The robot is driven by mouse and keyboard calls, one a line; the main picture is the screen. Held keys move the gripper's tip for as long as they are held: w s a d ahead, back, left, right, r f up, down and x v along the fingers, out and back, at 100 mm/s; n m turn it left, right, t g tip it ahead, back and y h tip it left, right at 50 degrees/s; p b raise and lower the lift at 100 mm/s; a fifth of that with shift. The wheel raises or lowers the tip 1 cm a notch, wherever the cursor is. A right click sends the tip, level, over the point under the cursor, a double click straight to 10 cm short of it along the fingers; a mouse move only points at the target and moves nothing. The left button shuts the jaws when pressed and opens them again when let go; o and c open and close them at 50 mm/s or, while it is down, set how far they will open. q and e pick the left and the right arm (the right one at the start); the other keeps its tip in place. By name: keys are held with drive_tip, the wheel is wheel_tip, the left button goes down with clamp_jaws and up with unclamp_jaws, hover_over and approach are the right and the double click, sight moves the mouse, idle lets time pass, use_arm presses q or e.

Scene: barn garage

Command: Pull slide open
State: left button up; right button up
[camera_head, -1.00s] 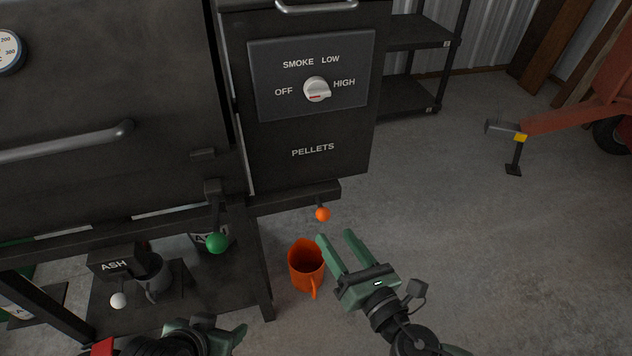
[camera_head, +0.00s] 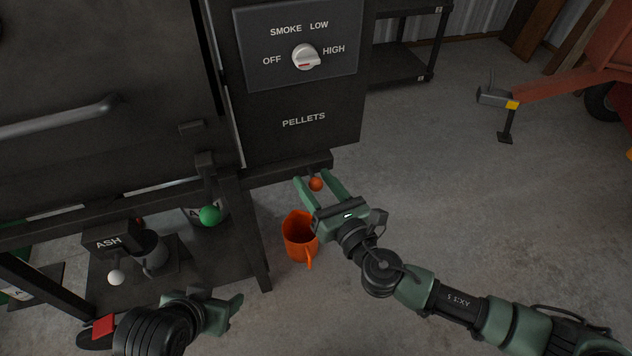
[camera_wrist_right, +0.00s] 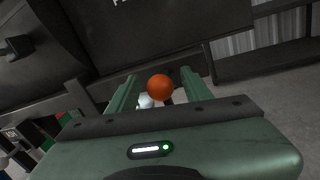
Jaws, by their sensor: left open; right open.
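The slide's orange ball knob (camera_head: 316,184) sits under the pellet hopper (camera_head: 300,95). It also shows in the right wrist view (camera_wrist_right: 161,88), between the two fingers. My right gripper (camera_head: 315,177) is open, with one finger on each side of the orange knob; I cannot tell whether either finger touches it. The slide behind the knob is mostly hidden under the hopper. My left gripper (camera_head: 236,305) is at the lower left, below the grill's lower shelf, away from the knob and holding nothing I can see.
An orange bucket (camera_head: 299,238) stands on the floor below the right gripper. A green ball knob (camera_head: 210,215) and a white ball knob (camera_head: 117,278) near the ASH box (camera_head: 108,241) are to the left. The concrete floor at right is clear up to the red trailer (camera_head: 570,75).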

clamp_jaws()
idle(1.3)
